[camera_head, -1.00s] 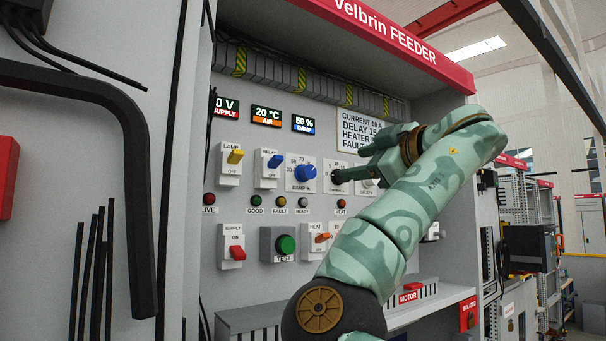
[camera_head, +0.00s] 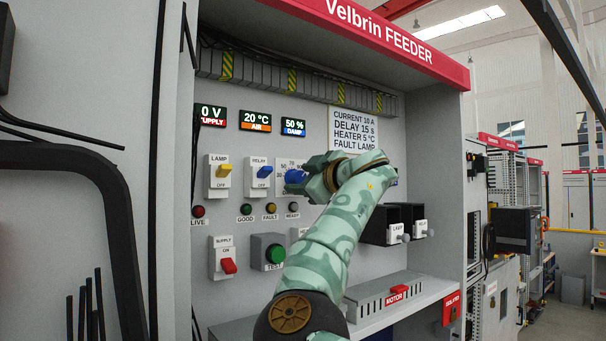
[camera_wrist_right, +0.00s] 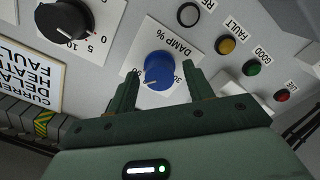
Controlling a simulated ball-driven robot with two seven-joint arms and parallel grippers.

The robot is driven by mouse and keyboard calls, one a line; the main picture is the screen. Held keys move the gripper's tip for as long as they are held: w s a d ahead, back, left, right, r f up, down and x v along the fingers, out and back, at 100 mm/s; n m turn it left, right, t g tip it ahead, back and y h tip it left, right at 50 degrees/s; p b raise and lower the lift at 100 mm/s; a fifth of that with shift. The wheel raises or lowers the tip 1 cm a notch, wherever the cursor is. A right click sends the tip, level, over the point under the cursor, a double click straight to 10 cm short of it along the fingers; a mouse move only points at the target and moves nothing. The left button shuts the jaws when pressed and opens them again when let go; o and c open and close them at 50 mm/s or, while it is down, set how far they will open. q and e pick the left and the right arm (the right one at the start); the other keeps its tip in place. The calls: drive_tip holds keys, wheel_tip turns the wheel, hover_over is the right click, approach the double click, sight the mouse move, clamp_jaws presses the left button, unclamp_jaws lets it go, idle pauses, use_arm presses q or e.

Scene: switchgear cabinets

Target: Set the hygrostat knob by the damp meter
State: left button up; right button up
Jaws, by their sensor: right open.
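The blue hygrostat knob (camera_head: 295,177) sits on a white "DAMP %" dial plate on the grey panel. In the right wrist view the knob (camera_wrist_right: 159,69) lies between the two green fingers of my right gripper (camera_wrist_right: 158,80), which are open, one on each side; contact cannot be told. In the head view my right gripper (camera_head: 304,180) covers part of the dial plate. The damp meter (camera_head: 293,127) reads 50 %, above the knob. My left gripper is not in view.
A black knob (camera_wrist_right: 64,20) is beside the blue one in the wrist view. The relay switch (camera_head: 262,171) and several indicator lamps, such as the green GOOD lamp (camera_head: 246,209), are close by. A shelf marked MOTOR (camera_head: 396,293) juts out below.

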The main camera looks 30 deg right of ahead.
drive_tip(key=c, duration=1)
